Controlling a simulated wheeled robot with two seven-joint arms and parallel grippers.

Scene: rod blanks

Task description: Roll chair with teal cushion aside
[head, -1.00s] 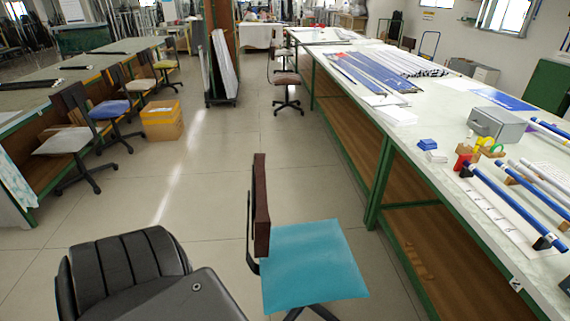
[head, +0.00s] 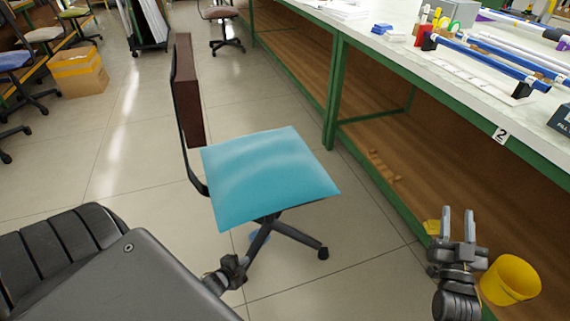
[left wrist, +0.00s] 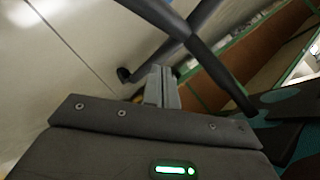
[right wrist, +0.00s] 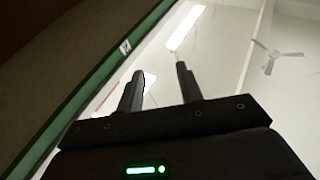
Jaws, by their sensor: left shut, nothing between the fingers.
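The chair with the teal cushion (head: 268,172) stands on the floor in front of me, with its brown backrest (head: 188,90) to the left and a dark wheeled base. My left gripper (head: 236,268) is low beside the base, below the cushion's near edge. In the left wrist view its fingers (left wrist: 161,85) are shut and empty, with dark chair base legs (left wrist: 195,45) close beyond them; contact cannot be told. My right gripper (head: 458,224) is open and empty, right of the chair near the bench. It also shows open in the right wrist view (right wrist: 160,85).
A long green-framed bench (head: 335,95) runs along the right, with blue rods (head: 490,62) on top. A yellow bucket (head: 510,280) is beside my right gripper. A cardboard box (head: 80,72) and other chairs stand at the left. Floor left of the chair is open.

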